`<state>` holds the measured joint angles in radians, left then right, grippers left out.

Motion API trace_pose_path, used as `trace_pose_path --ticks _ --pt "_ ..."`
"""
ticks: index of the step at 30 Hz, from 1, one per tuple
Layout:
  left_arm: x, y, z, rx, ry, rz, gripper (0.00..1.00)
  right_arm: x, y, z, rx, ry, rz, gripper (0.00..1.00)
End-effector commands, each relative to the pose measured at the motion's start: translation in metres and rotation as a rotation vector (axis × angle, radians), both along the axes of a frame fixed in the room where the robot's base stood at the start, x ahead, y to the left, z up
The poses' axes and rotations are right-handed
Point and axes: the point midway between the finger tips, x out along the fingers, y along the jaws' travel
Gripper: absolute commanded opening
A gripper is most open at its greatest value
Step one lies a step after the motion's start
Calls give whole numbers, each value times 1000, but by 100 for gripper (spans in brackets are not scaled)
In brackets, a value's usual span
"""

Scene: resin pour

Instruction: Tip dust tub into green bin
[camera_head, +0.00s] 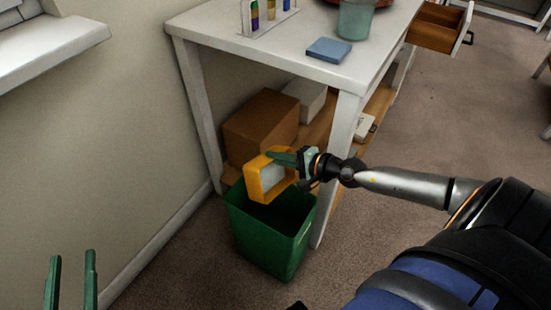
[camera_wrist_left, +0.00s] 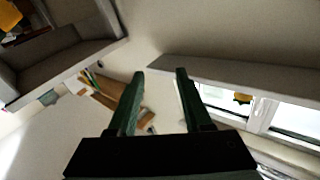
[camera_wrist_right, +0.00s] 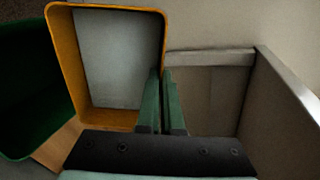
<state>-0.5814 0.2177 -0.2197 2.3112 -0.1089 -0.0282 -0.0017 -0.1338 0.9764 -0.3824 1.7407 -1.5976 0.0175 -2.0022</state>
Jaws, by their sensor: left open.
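The dust tub (camera_head: 252,183) is orange-yellow with a pale grey inside. It is tipped on its side above the mouth of the green bin (camera_head: 262,240). My right gripper (camera_head: 293,158) is shut on the tub's wall; the right wrist view shows its fingers (camera_wrist_right: 161,100) pressed together at the tub's rim (camera_wrist_right: 64,60). I cannot tell whether dust is still inside. The bin stands on the carpet, its inside dark; part of it also shows in the right wrist view (camera_wrist_right: 25,95). My left gripper (camera_head: 71,280) is open and empty at the lower left, away from the bin.
A white table (camera_head: 250,45) stands behind the bin, with a blue block (camera_head: 328,49) and a translucent cup (camera_head: 355,20) on top. A brown box (camera_head: 262,125) sits on its lower shelf. A wall is at left. An open drawer (camera_head: 436,30) juts out at back right.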

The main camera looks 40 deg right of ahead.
Motion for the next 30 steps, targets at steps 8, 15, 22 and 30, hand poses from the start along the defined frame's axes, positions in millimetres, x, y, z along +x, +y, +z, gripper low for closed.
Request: trace_pose_path --ticks 8,15,22,30 --pt "-4 -3 35 -1 -155 -22 50 -1 0 -1 5 -13 0 0" --pt "-13 -5 65 -2 -286 -42 50 -1 0 -1 9 -23 1 0" --pt "-24 -8 92 -2 -410 -64 50 -2 0 -1 12 -32 1 0" --pt "-42 -11 121 -3 -557 -92 50 -3 1 -1 18 -43 3 0"
